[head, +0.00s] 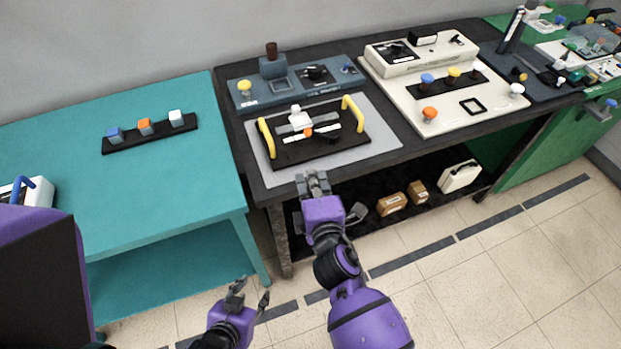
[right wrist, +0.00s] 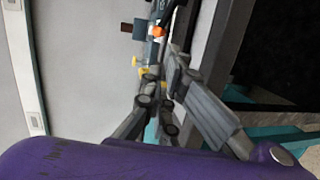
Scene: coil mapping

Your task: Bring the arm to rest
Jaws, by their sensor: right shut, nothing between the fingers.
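My right gripper (head: 314,184) is in front of the near edge of the dark workbench (head: 418,160), close to the grey mat's front edge. Its fingers are shut and empty. In the right wrist view its fingers (right wrist: 168,88) point toward the bench, whose objects show sideways behind them. My left gripper (head: 250,294) is low over the tiled floor, in front of the gap between the teal table and the bench. Its two fingers stand apart with nothing between them.
A black tray with yellow handles (head: 298,152) lies on the grey mat (head: 383,150). A blue-grey device (head: 262,101) stands behind it, a cream console (head: 403,108) to the right. A teal table (head: 60,190) is at left. Boxes (head: 392,204) lie on the lower shelf. Floor at right is clear.

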